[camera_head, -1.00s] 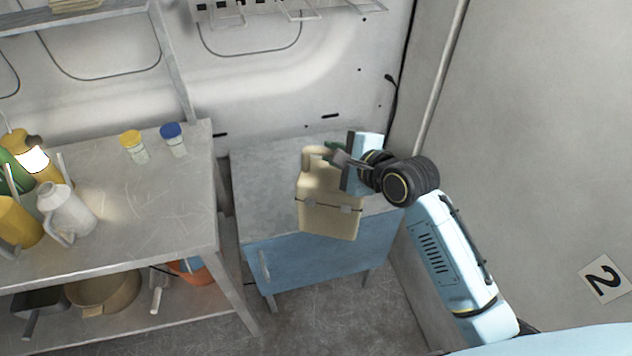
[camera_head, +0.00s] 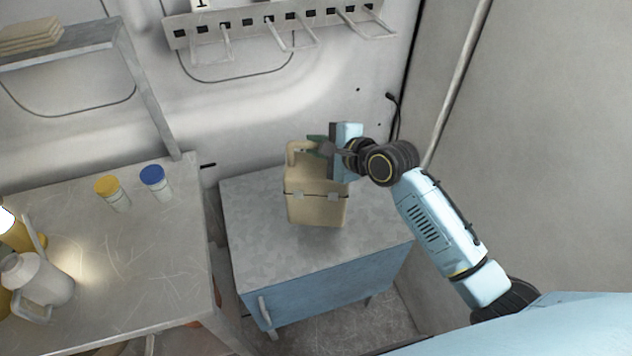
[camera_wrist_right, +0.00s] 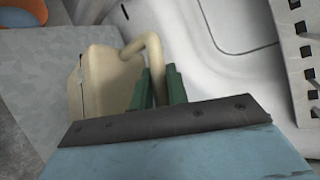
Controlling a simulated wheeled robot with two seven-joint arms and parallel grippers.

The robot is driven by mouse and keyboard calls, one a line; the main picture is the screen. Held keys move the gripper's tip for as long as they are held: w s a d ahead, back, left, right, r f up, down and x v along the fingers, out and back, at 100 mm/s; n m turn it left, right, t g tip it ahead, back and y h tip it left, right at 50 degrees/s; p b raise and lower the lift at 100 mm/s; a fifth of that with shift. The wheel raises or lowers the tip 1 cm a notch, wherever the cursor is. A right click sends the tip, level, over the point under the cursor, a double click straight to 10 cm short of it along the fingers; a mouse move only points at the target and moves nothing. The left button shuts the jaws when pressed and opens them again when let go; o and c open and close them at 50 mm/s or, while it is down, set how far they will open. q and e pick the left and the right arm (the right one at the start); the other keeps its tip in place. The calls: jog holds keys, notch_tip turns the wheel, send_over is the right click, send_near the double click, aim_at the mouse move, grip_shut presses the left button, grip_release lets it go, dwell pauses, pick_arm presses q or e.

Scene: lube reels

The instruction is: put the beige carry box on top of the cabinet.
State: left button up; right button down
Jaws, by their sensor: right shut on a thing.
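The right gripper's green fingers are shut on the box's handle. The wrist view shows the box (camera_wrist_right: 103,85) and the handle between the green fingers (camera_wrist_right: 157,88). In the head view the box is over the grey top of the blue cabinet (camera_head: 262,215). I cannot tell whether its underside touches that top. My left gripper is not in view.
A metal workbench (camera_head: 130,270) stands left of the cabinet, with a yellow-capped jar (camera_head: 112,193), a blue-capped jar (camera_head: 155,183) and a pale jug (camera_head: 38,282). A hook rail (camera_head: 270,28) is on the back wall. The cabinet top around the box is clear.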

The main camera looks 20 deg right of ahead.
aim_at(317, 166)
notch_tip(317, 166, down, 2)
jog(key=shift+s+f, duration=0.1)
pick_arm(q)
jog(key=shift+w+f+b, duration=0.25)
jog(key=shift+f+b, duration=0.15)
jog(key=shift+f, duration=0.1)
pick_arm(e)
jog(key=shift+f, duration=2.1)
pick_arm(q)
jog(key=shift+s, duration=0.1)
pick_arm(e)
jog(key=c, duration=1.4)
grip_release()
jog(key=shift+f, duration=0.1)
jog(key=shift+o, duration=0.2)
jog(key=shift+s+d+r, duration=0.15)
jog(key=shift+r, duration=0.05)
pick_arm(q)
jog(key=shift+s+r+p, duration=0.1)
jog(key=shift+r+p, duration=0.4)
pick_arm(e)
jog(key=v, duration=1.1)
jog(key=shift+s, duration=0.2)
jog(key=shift+d, duration=0.15)
